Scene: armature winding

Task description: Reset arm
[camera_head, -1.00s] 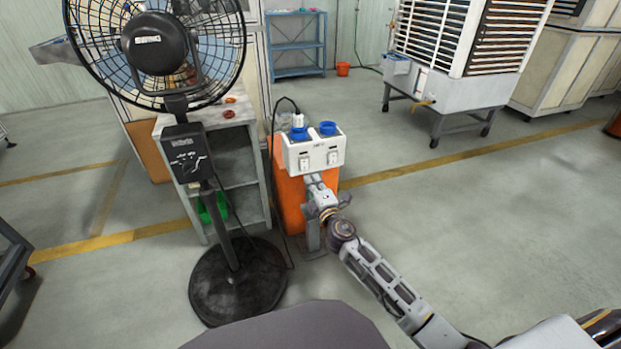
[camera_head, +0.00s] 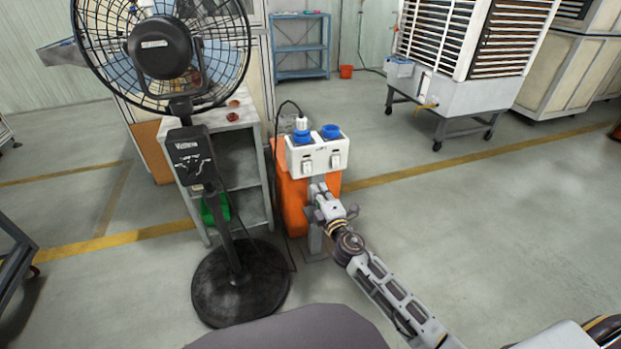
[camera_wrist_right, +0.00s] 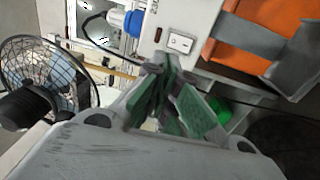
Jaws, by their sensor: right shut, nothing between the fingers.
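My right gripper (camera_head: 320,190) is at the end of my right arm, which comes in from the lower right in the head view. It is just below the white socket box (camera_head: 316,158) with two blue sockets. In the right wrist view its green-padded fingers (camera_wrist_right: 165,105) are shut with nothing held between them. A white rocker switch (camera_wrist_right: 180,42) on the box shows just beyond the fingertips. I cannot tell whether the fingers touch the box. My left gripper is not in view.
A black pedestal fan (camera_head: 160,50) stands at the left, on a round base (camera_head: 240,285). A grey shelf (camera_head: 240,165) and an orange cabinet (camera_head: 292,205) stand behind. A wheeled air cooler (camera_head: 460,100) is at the back right. The floor at the right is clear.

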